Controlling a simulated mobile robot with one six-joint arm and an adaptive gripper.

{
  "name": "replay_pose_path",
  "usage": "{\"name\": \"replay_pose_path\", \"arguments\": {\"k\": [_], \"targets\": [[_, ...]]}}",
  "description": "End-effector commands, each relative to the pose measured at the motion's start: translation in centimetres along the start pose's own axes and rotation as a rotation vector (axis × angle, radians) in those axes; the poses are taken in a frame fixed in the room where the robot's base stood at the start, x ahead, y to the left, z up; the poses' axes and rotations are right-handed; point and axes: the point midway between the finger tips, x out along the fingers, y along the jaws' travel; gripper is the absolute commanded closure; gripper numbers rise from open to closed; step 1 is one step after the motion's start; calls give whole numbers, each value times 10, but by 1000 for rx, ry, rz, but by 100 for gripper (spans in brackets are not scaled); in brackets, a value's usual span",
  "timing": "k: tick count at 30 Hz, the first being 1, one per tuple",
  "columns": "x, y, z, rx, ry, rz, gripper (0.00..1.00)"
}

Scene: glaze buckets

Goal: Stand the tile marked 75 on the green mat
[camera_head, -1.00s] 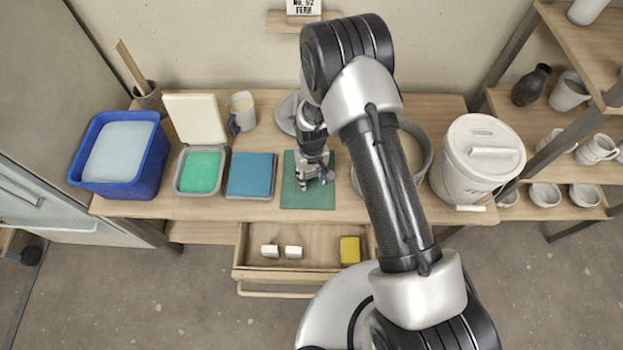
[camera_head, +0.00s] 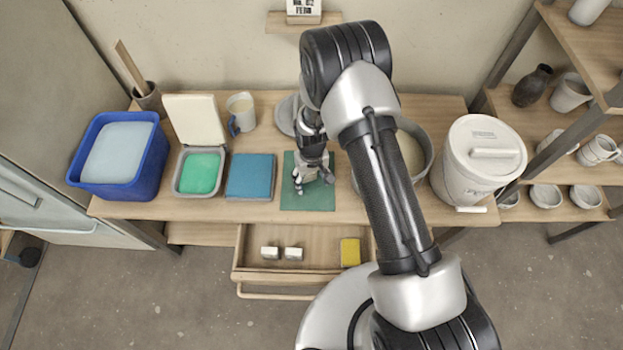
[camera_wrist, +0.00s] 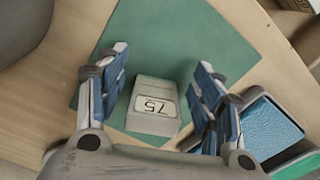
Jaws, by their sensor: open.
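The tile marked 75 (camera_wrist: 153,106) is a small pale block with a framed number label. In the wrist view it rests on the green mat (camera_wrist: 185,30), and its label reads toward the camera. My gripper (camera_wrist: 160,92) is open, with one finger on each side of the tile and a visible gap at both sides. In the head view my gripper (camera_head: 313,184) is low over the green mat (camera_head: 308,201), and it hides most of the tile there.
A blue pad (camera_head: 250,176), a tray with green contents (camera_head: 201,173) and a blue tub (camera_head: 122,160) stand left of the mat.

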Motion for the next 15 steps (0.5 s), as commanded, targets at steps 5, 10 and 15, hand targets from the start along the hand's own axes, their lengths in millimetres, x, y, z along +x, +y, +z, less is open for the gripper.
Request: {"name": "replay_pose_path", "arguments": {"k": [5, 10, 15], "targets": [[-6, 0, 0, 0, 0, 0, 39], [-36, 0, -1, 0, 3, 0, 39], [-75, 0, -1, 0, 3, 0, 39]]}}
